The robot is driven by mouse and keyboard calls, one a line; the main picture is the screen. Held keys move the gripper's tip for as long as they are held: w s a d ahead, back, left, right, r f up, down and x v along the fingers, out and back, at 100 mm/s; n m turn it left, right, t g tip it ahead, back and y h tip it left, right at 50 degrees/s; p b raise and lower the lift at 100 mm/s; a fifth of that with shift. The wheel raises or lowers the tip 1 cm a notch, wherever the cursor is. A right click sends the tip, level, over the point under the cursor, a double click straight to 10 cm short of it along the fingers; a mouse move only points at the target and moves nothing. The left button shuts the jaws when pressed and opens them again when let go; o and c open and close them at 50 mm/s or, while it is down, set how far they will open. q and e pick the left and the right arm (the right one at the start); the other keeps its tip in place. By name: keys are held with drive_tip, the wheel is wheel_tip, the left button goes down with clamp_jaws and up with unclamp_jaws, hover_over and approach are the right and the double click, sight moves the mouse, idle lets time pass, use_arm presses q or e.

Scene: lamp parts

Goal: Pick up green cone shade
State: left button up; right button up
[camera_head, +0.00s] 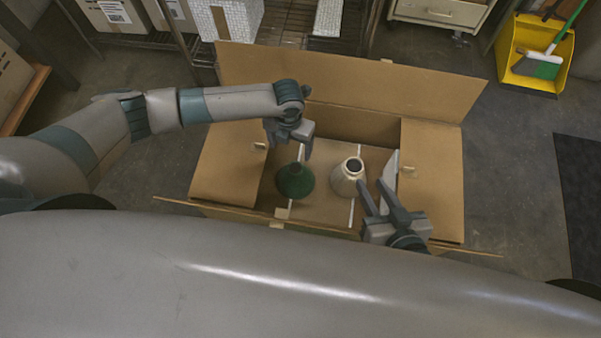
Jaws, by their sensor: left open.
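The green cone shade (296,184) stands inside the open cardboard box (228,168), narrow collar up and wide rim down, left of the box's middle. My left gripper (308,150) hangs above and just behind the shade, fingers pointing down and apart from it. It is open and holds nothing that I can see. My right gripper (380,196) is over the front right part of the box, its two fingers spread and empty. A cream cone shade (348,178) stands to the right of the green one, between it and my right gripper.
A white piece (391,168) stands at the box's right side. The box's flaps are open, with a tall back flap (350,80) and side flaps. Behind are a wire shelf with boxes (225,18) and a drawer unit (440,12). A yellow bin (536,55) is at the far right.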

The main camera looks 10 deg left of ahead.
idle(0.4)
use_arm(q)
drive_tip(key=b, duration=0.3)
hover_over(292, 169)
wheel_tip(292, 169, down, 11)
drive_tip(key=shift+f, duration=0.6)
use_arm(e)
wheel_tip(292, 169, up, 11)
drive_tip(key=w+a+t+y, duration=0.2)
drive_tip(key=a+t, duration=0.1)
drive_tip(key=t, duration=0.4)
drive_tip(key=shift+f, duration=0.1)
use_arm(q)
drive_tip(key=shift+w+f, duration=0.1)
